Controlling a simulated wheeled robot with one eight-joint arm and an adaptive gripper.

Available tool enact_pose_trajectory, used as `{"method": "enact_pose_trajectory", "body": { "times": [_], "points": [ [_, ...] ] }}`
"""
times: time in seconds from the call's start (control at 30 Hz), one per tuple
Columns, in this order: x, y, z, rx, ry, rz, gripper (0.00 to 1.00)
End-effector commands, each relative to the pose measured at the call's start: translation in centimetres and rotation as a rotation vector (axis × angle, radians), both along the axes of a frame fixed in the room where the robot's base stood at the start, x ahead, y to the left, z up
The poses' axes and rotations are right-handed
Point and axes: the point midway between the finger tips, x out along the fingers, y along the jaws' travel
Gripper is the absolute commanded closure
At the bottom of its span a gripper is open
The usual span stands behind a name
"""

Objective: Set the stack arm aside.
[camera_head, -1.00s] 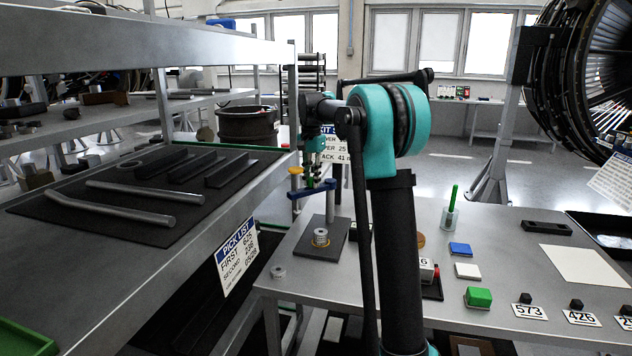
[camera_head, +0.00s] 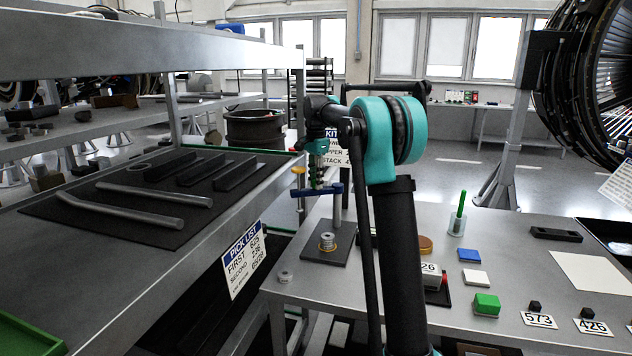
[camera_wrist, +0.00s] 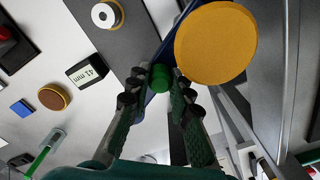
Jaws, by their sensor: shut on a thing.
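The stack arm is a short blue bar (camera_head: 322,190) with a yellow-orange round cap (camera_head: 298,171) at its left end. It hangs level above the bench's left edge, its right end by an upright metal post (camera_head: 337,207); I cannot tell whether they touch. My gripper (camera_head: 317,180) is above the bar, pointing down. In the wrist view, my gripper (camera_wrist: 160,78) is shut on the bar's green knob (camera_wrist: 161,72). The cap (camera_wrist: 216,43) looms large beside the fingers and hides part of the blue bar (camera_wrist: 158,50).
A dark base plate (camera_head: 340,248) under the post carries a stack of rings (camera_head: 327,243). A loose ring (camera_head: 285,276) lies near the bench edge. A shelf (camera_head: 215,215) with dark parts stands close left. Blue (camera_head: 469,256), white (camera_head: 476,278) and green (camera_head: 487,304) blocks occupy the bench.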

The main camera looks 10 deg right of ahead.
Motion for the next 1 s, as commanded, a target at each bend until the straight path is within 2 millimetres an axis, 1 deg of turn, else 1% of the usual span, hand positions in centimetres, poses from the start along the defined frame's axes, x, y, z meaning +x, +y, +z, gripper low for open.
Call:
{"method": "enact_pose_trajectory", "body": {
  "times": [0.13,0.17,0.3,0.57,0.67,0.77,0.87,1.0],
  "points": [
    [0.2,0.0,0.1,0.001,-0.005,0.000,1.00],
    [0.2,0.0,0.1,0.001,-0.006,0.000,0.76],
    [0.2,0.0,0.0,0.002,-0.005,0.000,0.59],
    [0.1,0.0,0.0,0.001,-0.003,0.001,0.59],
    [0.1,0.0,0.4,0.001,-0.003,0.001,0.59],
    [0.1,0.0,1.4,0.001,-0.003,0.001,0.59],
    [0.1,0.0,3.1,0.001,-0.003,0.001,0.59],
    [0.1,0.0,6.2,0.001,-0.003,0.001,0.59]
  ]
}}
